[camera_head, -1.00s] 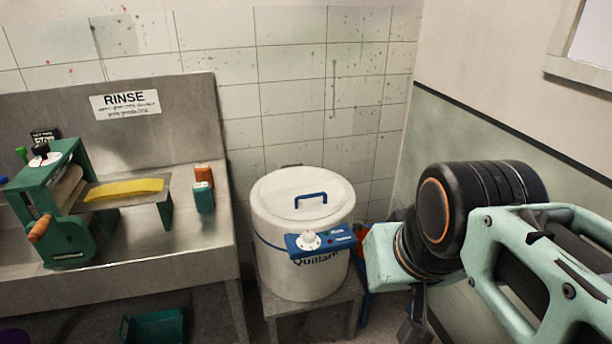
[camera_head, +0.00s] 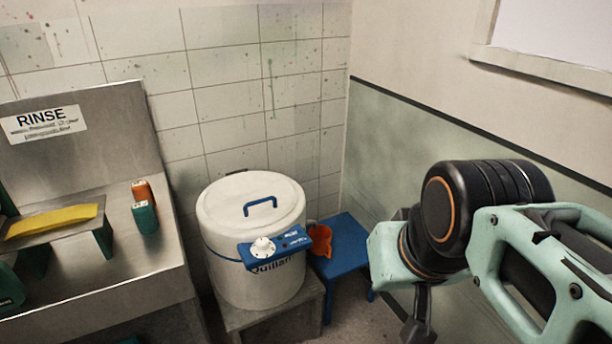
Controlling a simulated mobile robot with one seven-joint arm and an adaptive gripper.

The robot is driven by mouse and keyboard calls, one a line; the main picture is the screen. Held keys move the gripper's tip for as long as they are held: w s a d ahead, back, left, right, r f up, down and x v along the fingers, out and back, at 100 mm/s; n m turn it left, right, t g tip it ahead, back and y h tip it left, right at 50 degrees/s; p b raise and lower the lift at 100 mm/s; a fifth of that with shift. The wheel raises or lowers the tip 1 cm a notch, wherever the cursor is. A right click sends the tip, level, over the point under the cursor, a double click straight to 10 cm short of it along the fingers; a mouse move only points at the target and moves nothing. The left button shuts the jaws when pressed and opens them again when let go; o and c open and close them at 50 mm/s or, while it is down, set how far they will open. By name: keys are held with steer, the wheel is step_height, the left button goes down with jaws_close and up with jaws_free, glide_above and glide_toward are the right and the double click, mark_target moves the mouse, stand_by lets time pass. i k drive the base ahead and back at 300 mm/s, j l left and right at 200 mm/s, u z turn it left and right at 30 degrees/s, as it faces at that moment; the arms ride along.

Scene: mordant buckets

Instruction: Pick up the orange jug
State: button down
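An orange object (camera_head: 320,240), which looks like the jug, sits on a small blue stool (camera_head: 347,243) in the corner. It is partly hidden behind the white Quillan boiler (camera_head: 240,205), so its full shape does not show. My gripper (camera_head: 418,326) hangs at the bottom of the view, to the right of the stool and apart from the jug. Only dark parts of it show before the frame's edge cuts it off. Whether it is open or shut cannot be seen.
The boiler, with a blue control box, stands on a grey stand (camera_head: 236,318) left of the stool. A steel sink counter (camera_head: 120,262) with orange and green containers (camera_head: 146,217) is at left. Walls close in behind the stool. Some floor shows in front of it.

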mark_target(320, 237)
steer(key=j+u, duration=0.1)
steer(key=u, duration=0.35)
steer(key=j+u, duration=0.1)
steer(key=u, duration=0.85)
steer(key=i+j+u, duration=0.1)
steer(key=u, duration=0.8)
steer(key=z, duration=2.45)
steer(key=i+l+u, duration=0.4)
steer(key=i+l, duration=0.3)
